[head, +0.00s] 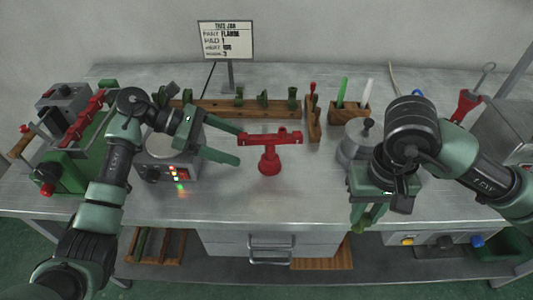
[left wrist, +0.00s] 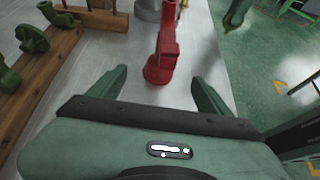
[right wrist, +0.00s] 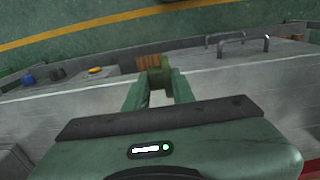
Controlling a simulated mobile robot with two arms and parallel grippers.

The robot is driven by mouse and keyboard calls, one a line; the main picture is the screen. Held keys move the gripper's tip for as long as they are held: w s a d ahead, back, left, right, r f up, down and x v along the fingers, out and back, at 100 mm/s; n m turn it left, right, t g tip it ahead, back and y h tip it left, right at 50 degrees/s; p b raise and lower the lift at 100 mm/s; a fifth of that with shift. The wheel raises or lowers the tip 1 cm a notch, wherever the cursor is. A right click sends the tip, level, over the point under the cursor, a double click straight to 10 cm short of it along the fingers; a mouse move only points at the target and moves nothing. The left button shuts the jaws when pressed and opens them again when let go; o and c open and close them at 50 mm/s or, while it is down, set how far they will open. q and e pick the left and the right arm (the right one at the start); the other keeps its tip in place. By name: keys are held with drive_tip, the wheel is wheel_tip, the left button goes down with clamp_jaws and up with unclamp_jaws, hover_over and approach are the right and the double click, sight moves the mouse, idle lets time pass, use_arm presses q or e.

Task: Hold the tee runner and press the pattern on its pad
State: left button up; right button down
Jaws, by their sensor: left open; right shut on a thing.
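The red tee runner (head: 268,160) stands upright on the bench near the middle, its crossbar running left to right. My left gripper (head: 238,144) is open at the crossbar's left end. In the left wrist view the runner (left wrist: 167,50) shows between the spread fingers (left wrist: 160,78), with no clear contact. My right gripper (head: 368,205) is shut on a green pattern (right wrist: 160,77) and holds it near the bench's front edge, right of the runner. The fingers hide part of the pattern, so its shape is unclear. The pattern and the runner are well apart.
A wooden rack (head: 210,107) with several green patterns stands behind the runner. A grey lidded pot (head: 355,145) and a wooden tool block (head: 345,112) are to the right. The bench before the runner is clear.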

sight(265, 156)
use_arm(q)
drive_tip(key=shift+s+d+f, duration=0.1)
drive_tip(key=shift+d+f, duration=0.05)
drive_tip(key=shift+d, duration=0.25)
use_arm(e)
drive_tip(key=shift+r, duration=0.1)
use_arm(q)
drive_tip(key=x, duration=0.4)
drive_tip(key=shift+d+f, duration=0.2)
drive_tip(key=shift+d, duration=0.15)
drive_tip(key=shift+b+x, duration=0.85)
drive_tip(key=shift+x, duration=0.3)
use_arm(e)
drive_tip(key=shift+s+f, duration=0.1)
drive_tip(key=shift+f, duration=0.85)
use_arm(q)
drive_tip(key=shift+b+x, duration=0.55)
drive_tip(key=shift+x, duration=0.35)
use_arm(e)
drive_tip(key=shift+f, duration=0.55)
use_arm(q)
drive_tip(key=c, duration=1.2)
drive_tip(key=shift+o, duration=0.2)
use_arm(e)
drive_tip(key=shift+a+r, duration=0.1)
